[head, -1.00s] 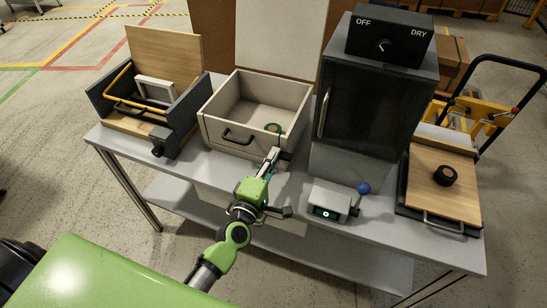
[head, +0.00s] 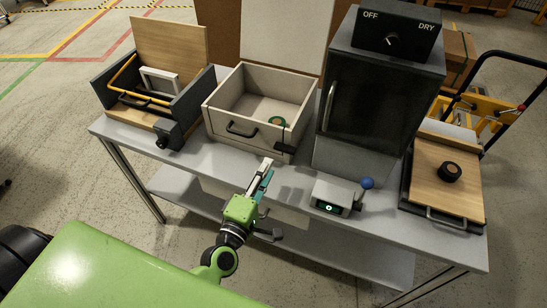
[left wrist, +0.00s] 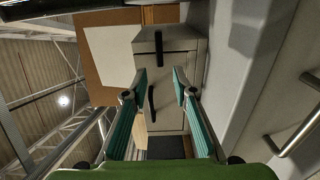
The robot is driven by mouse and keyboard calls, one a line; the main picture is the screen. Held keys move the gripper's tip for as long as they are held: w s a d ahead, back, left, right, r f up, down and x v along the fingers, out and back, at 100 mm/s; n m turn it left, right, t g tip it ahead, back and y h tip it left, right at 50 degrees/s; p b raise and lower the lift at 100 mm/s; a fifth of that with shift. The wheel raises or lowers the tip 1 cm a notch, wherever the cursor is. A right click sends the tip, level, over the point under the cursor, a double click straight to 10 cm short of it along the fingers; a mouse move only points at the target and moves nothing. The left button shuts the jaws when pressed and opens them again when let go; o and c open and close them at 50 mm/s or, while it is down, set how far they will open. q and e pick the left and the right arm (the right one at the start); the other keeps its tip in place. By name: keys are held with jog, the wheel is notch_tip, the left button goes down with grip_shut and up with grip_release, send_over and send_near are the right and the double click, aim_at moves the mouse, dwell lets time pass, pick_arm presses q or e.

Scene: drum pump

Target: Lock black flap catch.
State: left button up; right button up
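The beige box (head: 233,132) stands open on the table, with a black handle (head: 241,131) on its front. A black catch (head: 279,148) sits at the right end of that front; it also shows in the left wrist view (left wrist: 178,58). Another black catch (head: 168,136) is on the dark grey box (head: 193,108) at the left. I cannot tell which one is meant. My left gripper (head: 266,169) is in front of and below the beige box, apart from its catch. Its fingers (left wrist: 158,78) are spread and empty in the left wrist view. My right gripper is not in view.
A grey device with a blue knob (head: 368,183) stands right of my left gripper. The dark cabinet (head: 380,100) rises behind it. A wooden board with a black knob (head: 450,172) lies at the right. The table front (head: 215,165) left of my gripper is clear.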

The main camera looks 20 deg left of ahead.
pick_arm(q)
jog(key=shift+s, duration=1.95)
